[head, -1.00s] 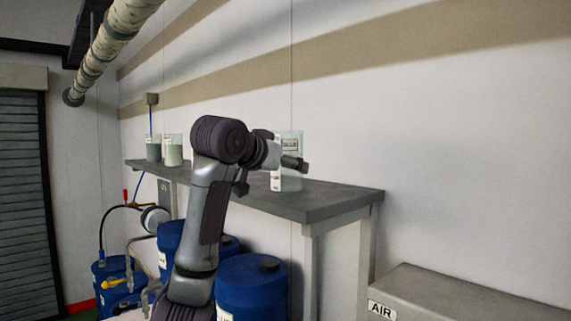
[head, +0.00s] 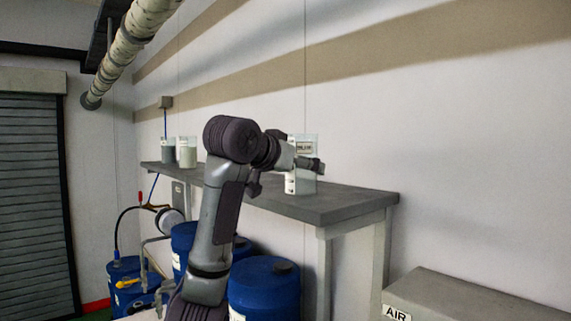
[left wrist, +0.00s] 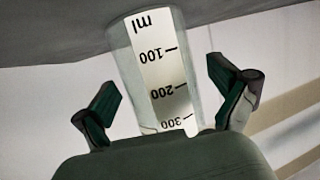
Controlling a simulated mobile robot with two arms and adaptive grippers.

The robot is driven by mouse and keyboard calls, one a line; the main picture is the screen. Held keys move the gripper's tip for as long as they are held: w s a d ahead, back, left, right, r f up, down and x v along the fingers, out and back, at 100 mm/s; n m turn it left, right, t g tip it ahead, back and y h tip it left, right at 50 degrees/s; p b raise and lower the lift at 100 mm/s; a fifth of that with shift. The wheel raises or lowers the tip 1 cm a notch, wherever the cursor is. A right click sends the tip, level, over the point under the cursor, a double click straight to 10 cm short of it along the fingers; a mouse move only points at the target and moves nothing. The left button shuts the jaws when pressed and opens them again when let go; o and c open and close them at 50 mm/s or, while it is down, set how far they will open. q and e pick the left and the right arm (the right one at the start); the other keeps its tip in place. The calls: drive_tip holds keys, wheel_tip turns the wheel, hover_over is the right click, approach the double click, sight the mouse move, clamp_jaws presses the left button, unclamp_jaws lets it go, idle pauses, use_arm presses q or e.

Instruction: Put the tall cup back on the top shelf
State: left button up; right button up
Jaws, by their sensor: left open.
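The tall cup (head: 305,184) is clear, with a pale label panel, and stands upright on the grey top shelf (head: 335,205) toward its right end. My left gripper (head: 312,164) is at the cup and hides part of it in the head view. In the left wrist view the cup (left wrist: 163,75), with its ml scale upside down, lies between the open fingers of my left gripper (left wrist: 170,103). There is a gap on each side of it. The shelf (left wrist: 60,30) fills the top of that view. My right gripper is not in view.
Two smaller cups, one dark-filled (head: 168,150) and one pale-filled (head: 187,152), stand at the shelf's far left end. Blue drums (head: 264,290) stand below. A grey box marked AIR (head: 460,300) is at lower right. The shelf's right end is bare.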

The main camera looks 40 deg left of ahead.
use_arm(q)
drive_tip(key=b+v, duration=0.4)
drive_tip(key=v, duration=0.7)
drive_tip(key=shift+s, duration=0.25)
drive_tip(key=shift+w, duration=0.1)
